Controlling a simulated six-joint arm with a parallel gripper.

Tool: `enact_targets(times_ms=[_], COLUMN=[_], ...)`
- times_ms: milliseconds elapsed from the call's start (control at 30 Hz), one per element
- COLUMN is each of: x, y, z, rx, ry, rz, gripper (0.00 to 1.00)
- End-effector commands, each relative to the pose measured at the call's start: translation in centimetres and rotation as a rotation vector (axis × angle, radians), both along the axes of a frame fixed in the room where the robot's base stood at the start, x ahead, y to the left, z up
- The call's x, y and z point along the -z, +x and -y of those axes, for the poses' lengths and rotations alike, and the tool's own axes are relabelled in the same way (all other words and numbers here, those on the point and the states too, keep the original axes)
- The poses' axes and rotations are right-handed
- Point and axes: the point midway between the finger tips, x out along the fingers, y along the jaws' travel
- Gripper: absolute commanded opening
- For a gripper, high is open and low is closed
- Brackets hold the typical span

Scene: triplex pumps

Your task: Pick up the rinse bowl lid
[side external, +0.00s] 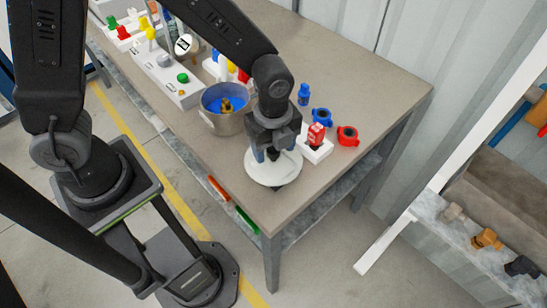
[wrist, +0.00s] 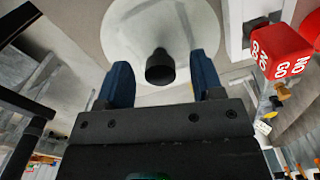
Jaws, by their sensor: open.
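The rinse bowl lid, a round pale disc (side external: 262,176), lies on the table near its front edge, beneath my gripper (side external: 272,152). In the wrist view the lid (wrist: 135,30) has a black knob (wrist: 160,67) standing up from it. My gripper (wrist: 162,75) is open, with its two blue fingers apart on either side of the knob as seen here. Clear space shows between the knob and each finger. A metal bowl with a blue inside (side external: 222,108) stands to the left of the lid, holding something yellow. In the side view my gripper hides part of the lid and the knob.
A red block with white lettering (side external: 316,134) sits on a white base close right of my gripper; it also shows in the wrist view (wrist: 283,52). Blue (side external: 321,115) and red (side external: 347,135) fittings lie beyond. A control panel (side external: 168,77) stands left. The table's right part is clear.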

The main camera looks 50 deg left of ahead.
Motion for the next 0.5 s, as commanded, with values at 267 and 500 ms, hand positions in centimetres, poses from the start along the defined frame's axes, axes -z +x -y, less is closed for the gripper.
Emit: enact_targets(times_ms=[267,500], x=[0.51,0.48], y=[0.01,0.01], z=[-0.02,-0.03], rx=[-0.001,-0.001], ry=[0.0,0.0], rz=[0.001,0.001], gripper=[0.61,0.4])
